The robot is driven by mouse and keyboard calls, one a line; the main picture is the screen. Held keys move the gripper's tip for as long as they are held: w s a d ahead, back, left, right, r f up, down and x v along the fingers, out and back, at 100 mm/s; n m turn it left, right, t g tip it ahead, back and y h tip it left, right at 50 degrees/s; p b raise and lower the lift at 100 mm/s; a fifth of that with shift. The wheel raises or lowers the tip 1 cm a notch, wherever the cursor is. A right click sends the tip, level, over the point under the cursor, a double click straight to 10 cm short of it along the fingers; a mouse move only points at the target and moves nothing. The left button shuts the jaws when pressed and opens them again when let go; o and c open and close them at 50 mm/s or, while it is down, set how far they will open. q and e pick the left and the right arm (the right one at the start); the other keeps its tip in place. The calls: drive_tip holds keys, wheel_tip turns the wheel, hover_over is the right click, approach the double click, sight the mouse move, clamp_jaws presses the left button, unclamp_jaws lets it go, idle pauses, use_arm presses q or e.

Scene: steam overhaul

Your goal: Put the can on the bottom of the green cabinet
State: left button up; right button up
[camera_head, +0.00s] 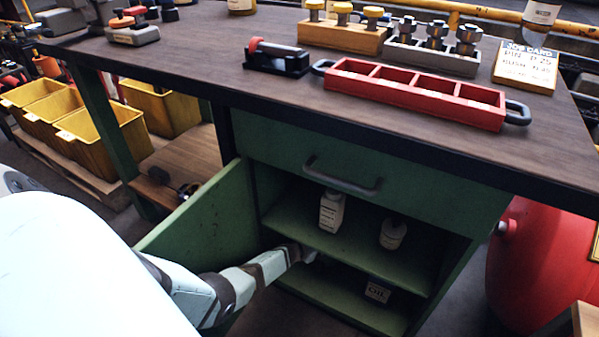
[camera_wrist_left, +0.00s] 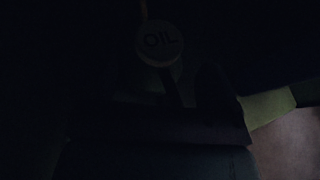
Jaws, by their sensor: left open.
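The green cabinet (camera_head: 192,213) under the workbench stands with its door swung open to the left. A small dark can with a pale label reading OIL (camera_head: 378,291) stands on the bottom of the cabinet. My right gripper is out of view.
On the middle shelf (camera_head: 345,247) stand a white bottle (camera_head: 331,211) and a pale round container (camera_head: 392,234). A closed drawer with a handle (camera_head: 343,180) sits above. A red tank (camera_head: 530,265) is at the right. The bottom shelf (camera_head: 335,295) has bare room left of the can.

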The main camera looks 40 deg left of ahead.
use_arm(q)
drive_tip(key=s+a+p, duration=0.1)
drive_tip(key=s+p, duration=0.1)
drive_tip(key=s, duration=0.8)
drive_tip(key=shift+s+a, duration=0.35)
drive_tip(key=shift+s, duration=0.05)
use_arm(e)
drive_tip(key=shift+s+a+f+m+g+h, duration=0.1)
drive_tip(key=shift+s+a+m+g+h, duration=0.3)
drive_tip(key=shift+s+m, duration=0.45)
use_arm(q)
drive_tip(key=shift+f, duration=0.15)
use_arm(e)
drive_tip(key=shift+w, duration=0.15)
